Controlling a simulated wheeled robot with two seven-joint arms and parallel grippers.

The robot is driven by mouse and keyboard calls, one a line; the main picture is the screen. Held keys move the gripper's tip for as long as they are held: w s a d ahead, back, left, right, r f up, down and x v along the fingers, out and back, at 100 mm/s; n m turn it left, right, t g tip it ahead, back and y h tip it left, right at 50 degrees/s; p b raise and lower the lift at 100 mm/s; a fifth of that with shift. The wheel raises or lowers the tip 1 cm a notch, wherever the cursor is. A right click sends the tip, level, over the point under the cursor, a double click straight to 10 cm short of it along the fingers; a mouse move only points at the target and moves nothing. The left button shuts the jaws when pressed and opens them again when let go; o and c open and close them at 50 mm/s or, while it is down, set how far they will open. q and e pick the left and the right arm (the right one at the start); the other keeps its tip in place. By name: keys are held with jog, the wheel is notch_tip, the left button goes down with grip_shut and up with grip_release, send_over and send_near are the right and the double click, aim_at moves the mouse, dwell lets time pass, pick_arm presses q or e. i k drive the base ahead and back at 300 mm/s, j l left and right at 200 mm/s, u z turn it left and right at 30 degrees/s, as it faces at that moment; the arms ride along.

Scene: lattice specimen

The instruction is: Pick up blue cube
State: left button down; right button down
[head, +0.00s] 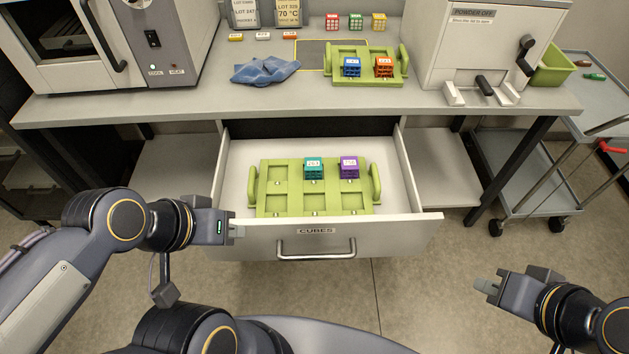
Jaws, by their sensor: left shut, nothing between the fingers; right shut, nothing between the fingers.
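The blue cube (351,67) sits in a green tray (367,82) on the bench top, left of an orange cube (383,67). Both are lattice cubes with light labels on top. My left gripper (236,230) is shut and empty, in front of the left part of the open drawer, well short of the blue cube. My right gripper (482,287) is shut and empty over the floor to the right of the drawer, far from the blue cube.
The open drawer (262,236), marked CUBES, holds another green tray (268,209) with a teal cube (313,167) and a purple cube (349,167). A blue cloth (265,71) lies left of the bench tray. Machines stand at both ends; a cart (530,175) is at right.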

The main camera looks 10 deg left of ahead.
aim_at(352, 66)
jog(key=i+l+u, duration=0.25)
jog(key=l, duration=0.4)
jog(key=i+l+u, duration=0.1)
jog(key=i+l, duration=0.15)
jog(key=i+l+u, duration=0.1)
jog(key=l, duration=0.3)
jog(key=i+l+u, duration=0.15)
jog(key=l, duration=0.25)
